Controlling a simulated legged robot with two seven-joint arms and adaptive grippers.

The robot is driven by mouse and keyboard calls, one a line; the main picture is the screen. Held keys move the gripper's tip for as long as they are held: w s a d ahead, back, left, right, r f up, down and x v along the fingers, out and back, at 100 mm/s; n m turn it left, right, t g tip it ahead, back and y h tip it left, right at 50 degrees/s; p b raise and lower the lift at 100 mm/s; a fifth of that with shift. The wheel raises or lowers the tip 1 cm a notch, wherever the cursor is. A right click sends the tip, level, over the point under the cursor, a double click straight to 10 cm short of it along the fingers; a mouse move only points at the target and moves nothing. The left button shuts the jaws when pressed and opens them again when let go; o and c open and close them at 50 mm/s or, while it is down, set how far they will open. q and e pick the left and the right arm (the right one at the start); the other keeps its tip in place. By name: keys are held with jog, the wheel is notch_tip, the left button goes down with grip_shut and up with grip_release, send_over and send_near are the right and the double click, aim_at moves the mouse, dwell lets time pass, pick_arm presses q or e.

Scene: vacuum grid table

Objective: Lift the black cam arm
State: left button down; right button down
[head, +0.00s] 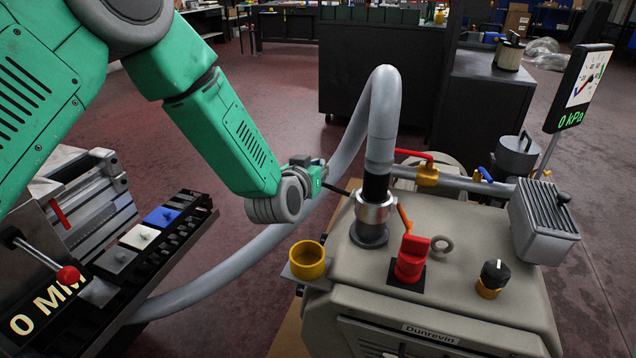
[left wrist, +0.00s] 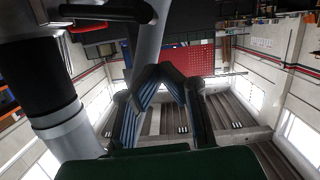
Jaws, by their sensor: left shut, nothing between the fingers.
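The black cam arm (head: 339,190) sticks out to the left from the silver collar (head: 373,212) of the hose coupling in the head view. In the left wrist view, which looks upside down, the black cam arm (left wrist: 108,13) runs across the top left beside the coupling's black sleeve (left wrist: 42,82). My left gripper (head: 316,176) is just left of the cam arm in the head view. Its dark fingers (left wrist: 162,74) are shut and empty in the left wrist view, with a visible gap to the cam arm. An orange cam arm (head: 404,218) hangs on the collar's right side.
The grey hose (head: 383,110) rises from the coupling and loops down behind my arm. A gauge (head: 582,88) reads 0 kPa.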

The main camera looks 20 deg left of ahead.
aim_at(335, 189)
pick_arm(q)
notch_tip(335, 189, down, 3)
jog(key=shift+s+d+b, duration=0.1)
jog(key=shift+d+b, duration=0.05)
jog(key=shift+b, duration=0.15)
jog(key=shift+a, duration=0.2)
jog(key=shift+f, duration=0.15)
jog(key=shift+a+f+n+h, duration=0.2)
jog(key=shift+f+n, duration=0.1)
jog(key=shift+f, duration=0.2)
jog(key=shift+a+f+n+h, duration=0.15)
jog(key=shift+f+n, duration=0.15)
jog(key=shift+f, duration=0.15)
